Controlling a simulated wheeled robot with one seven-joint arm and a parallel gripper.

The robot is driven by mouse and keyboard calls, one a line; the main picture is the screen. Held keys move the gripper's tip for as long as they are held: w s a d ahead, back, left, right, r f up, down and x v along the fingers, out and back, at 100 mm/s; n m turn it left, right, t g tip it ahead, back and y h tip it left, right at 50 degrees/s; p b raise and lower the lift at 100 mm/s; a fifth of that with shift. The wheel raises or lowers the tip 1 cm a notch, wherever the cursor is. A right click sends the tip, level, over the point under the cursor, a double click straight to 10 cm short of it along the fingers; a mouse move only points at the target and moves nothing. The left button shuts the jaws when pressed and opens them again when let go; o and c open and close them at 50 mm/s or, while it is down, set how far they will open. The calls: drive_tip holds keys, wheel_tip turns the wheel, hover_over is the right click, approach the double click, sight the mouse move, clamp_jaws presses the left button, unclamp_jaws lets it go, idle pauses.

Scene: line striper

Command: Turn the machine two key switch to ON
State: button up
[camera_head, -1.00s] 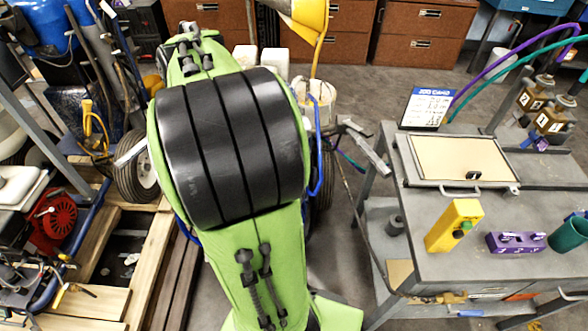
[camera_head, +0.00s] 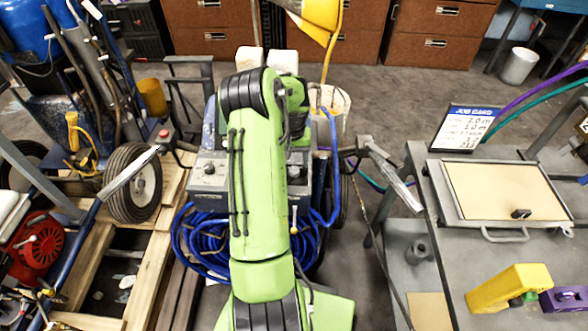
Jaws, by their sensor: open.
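A machine with a grey control panel (camera_head: 207,182) stands in the middle, behind my green arm. Small dark knobs or switches show on the panel on both sides of the arm. I cannot tell which is the key switch, or its position. My gripper is not visible.
Handlebars (camera_head: 395,172) stick out on both sides of the machine. A blue hose (camera_head: 195,245) lies coiled below the panel. The grey cart (camera_head: 440,262) at right carries a yellow box (camera_head: 510,287), a framed board (camera_head: 508,192) and a job card (camera_head: 468,128). Wooden pallets lie at left.

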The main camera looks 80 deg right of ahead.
sight(294, 169)
wheel_tip(294, 169, down, 4)
drive_tip(key=shift+r, duration=0.2)
drive_tip(key=shift+c, duration=0.2)
drive_tip(key=shift+r, duration=0.1)
drive_tip(key=c, duration=1)
drive_tip(key=shift+m, duration=0.3)
drive_tip(key=m, duration=1.1)
drive_tip(key=shift+d+m, duration=0.1)
drive_tip(key=shift+m, duration=0.2)
